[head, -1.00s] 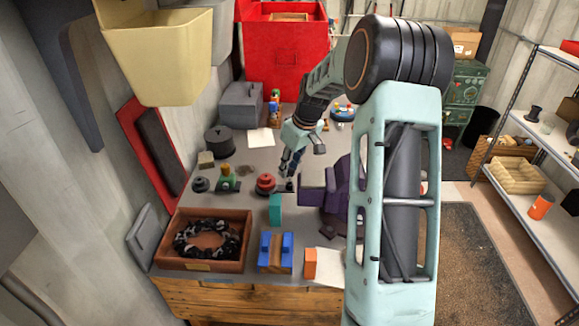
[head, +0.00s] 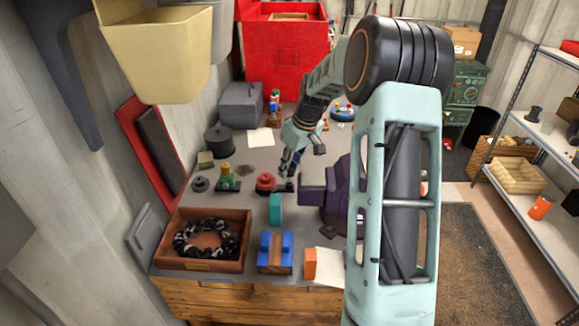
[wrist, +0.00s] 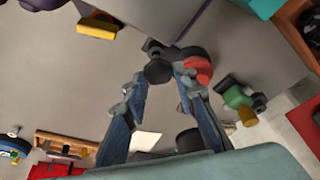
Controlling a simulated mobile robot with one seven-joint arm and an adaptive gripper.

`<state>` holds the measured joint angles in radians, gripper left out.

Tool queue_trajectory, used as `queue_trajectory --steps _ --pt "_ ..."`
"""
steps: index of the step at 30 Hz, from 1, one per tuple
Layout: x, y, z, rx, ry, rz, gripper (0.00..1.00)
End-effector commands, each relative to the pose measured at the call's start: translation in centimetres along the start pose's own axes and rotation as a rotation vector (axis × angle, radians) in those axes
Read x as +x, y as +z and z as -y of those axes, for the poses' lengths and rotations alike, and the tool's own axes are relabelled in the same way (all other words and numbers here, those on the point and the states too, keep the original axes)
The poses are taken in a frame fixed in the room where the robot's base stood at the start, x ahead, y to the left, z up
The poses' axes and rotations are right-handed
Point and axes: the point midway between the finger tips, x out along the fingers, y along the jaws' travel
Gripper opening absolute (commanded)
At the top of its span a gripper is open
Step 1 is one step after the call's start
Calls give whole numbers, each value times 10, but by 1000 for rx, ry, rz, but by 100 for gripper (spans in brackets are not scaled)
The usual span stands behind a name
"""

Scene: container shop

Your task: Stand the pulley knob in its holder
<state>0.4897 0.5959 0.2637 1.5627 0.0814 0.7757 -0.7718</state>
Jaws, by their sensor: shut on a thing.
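My gripper (wrist: 158,80) points down over the workbench, beside a round red piece (head: 265,183). Its fingers are closed on a small dark knob, which I take as the pulley knob (wrist: 157,71); its tip shows low at the fingers in the head view (head: 290,186). Whether the knob touches the bench is unclear. The red piece also shows in the wrist view (wrist: 197,68), just behind and right of the knob, with dark parts partly hidden. I cannot tell for sure which piece is the holder.
A purple vise (head: 318,190) stands close right of the gripper. A teal block (head: 275,208), a green-and-yellow piece (head: 228,178) and a dark round piece (head: 200,184) are nearby. A brown tray (head: 167,250) and a blue block (head: 288,254) stand at the front.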

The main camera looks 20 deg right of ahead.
Motion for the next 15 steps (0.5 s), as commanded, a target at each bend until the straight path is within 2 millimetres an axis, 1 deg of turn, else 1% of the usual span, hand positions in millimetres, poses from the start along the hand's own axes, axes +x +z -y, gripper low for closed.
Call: queue_trajectory --steps 15 --pt "11 4 0 0 0 0 0"
